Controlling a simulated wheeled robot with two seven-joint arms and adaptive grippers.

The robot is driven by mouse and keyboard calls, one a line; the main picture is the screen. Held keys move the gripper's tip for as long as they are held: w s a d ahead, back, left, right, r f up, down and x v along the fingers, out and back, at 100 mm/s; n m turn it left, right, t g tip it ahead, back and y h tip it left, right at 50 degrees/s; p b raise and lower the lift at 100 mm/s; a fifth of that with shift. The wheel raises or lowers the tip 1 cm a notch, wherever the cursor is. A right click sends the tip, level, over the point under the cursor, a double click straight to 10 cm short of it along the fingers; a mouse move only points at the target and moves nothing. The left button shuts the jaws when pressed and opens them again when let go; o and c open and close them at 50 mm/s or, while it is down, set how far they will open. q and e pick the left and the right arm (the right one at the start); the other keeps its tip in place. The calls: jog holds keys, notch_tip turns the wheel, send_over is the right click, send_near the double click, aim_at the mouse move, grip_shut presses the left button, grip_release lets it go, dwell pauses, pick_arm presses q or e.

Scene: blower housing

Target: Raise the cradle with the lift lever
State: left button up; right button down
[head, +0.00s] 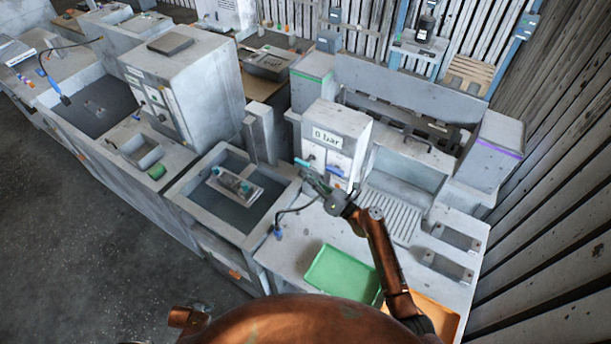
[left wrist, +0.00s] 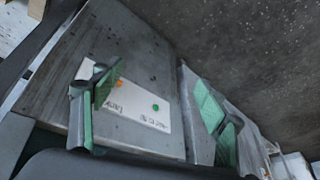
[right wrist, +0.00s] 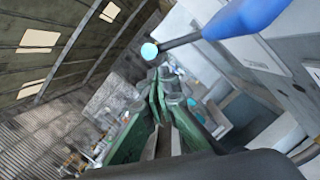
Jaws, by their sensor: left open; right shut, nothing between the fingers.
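My right gripper (head: 318,182) is shut and empty in front of the box marked "0 bar" (head: 338,135). In the right wrist view its closed green fingers (right wrist: 160,95) lie just below a dark rod with a light cyan knob (right wrist: 149,50); whether they touch is unclear. A thick blue handle (right wrist: 245,15) is at upper right there. In the head view a cyan-tipped lever (head: 303,162) sticks out left of the box, and a blue handle (head: 338,173) shows on its front. What looks like the cradle (head: 235,187) sits low in the basin. My left gripper (left wrist: 155,105) is open and empty.
A green tray (head: 343,274) and an orange tray (head: 425,315) lie on the front bench. A black cable (head: 290,211) runs to a small blue-ended tool on the bench. The left wrist view faces a grey surface with a white label (left wrist: 135,105).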

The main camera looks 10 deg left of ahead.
pick_arm(q)
jog(key=s+d+f+g, duration=0.1)
jog(key=s+d+f, duration=0.2)
jog(key=s+d, duration=0.2)
jog(key=s+d+f+m+g+h, duration=0.1)
jog(key=s+d+f, duration=0.3)
jog(key=s, duration=0.8)
jog(key=s+d+f+m+g, duration=0.1)
jog(key=s+d+f, duration=0.3)
jog(key=s+d, duration=0.3)
jog(key=shift+s+d+f+p, duration=0.2)
jog(key=shift+s+d+p, duration=0.1)
jog(key=shift+s, duration=0.5)
